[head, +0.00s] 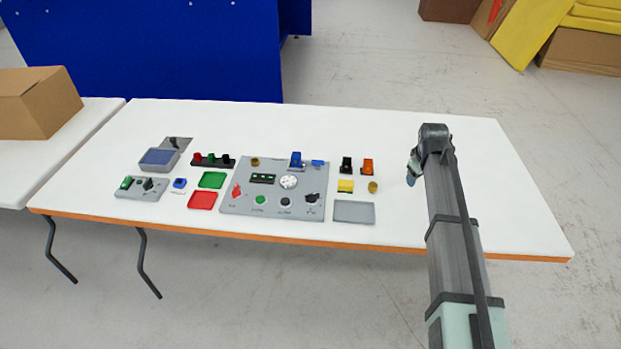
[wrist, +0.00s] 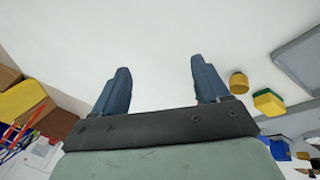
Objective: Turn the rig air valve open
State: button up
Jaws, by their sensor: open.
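The grey rig panel (head: 268,212) lies on the white table (head: 370,125) in the head view. It carries a red knob (head: 237,190), a blue fitting (head: 296,160), a white round dial (head: 289,182), a green button (head: 260,200) and a black knob (head: 311,199). I cannot tell for sure which of these is the air valve, nor its setting. My gripper (head: 411,179) is over the table's right part, well right of the panel and apart from it. In the wrist view my gripper (wrist: 160,66) has its two blue fingers spread, with nothing between them.
Between panel and gripper are a black block (head: 346,164), an orange block (head: 367,167), a yellow block (head: 345,186), a brass cylinder (head: 373,187) and a grey tray (head: 354,211). A cardboard box (head: 38,105) stands far left. The table's right end is clear.

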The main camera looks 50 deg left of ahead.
jog(key=s+a+r+n+g+y, duration=0.1)
jog(key=s+a+r+n+g, duration=0.15)
jog(key=s+a, duration=0.75)
jog(key=s+a+r+n+g, duration=0.1)
jog(key=s+a+n, duration=0.2)
jog(key=s+a, duration=0.65)
jog(key=n+g, duration=0.4)
jog(key=n, duration=0.1)
send_near(235, 188)
jog(key=x, duration=0.8)
jog(key=shift+s+f, duration=0.1)
jog(key=shift+f, duration=0.2)
jog(key=c, duration=1.1)
